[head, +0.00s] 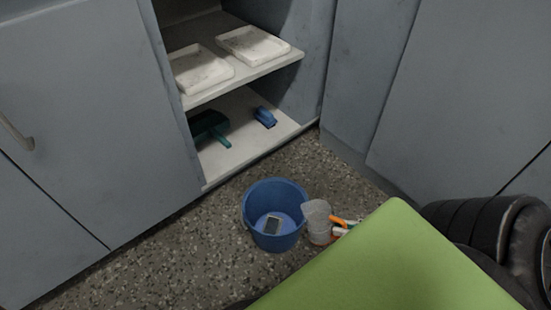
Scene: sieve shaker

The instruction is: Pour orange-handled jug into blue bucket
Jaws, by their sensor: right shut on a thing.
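The blue bucket (247,222) stands on the speckled floor in the middle of the head view. My right gripper (341,228) is shut on the jug at the handle and is mostly hidden. The jug's contents cannot be made out. My left gripper is not in view.
An open grey cabinet stands behind the bucket. Its upper shelf (240,78) holds two white trays (253,44). A green dustpan-like item (208,126) and a blue item (264,116) lie on its lower shelf. Floor (150,258) left of the bucket is clear.

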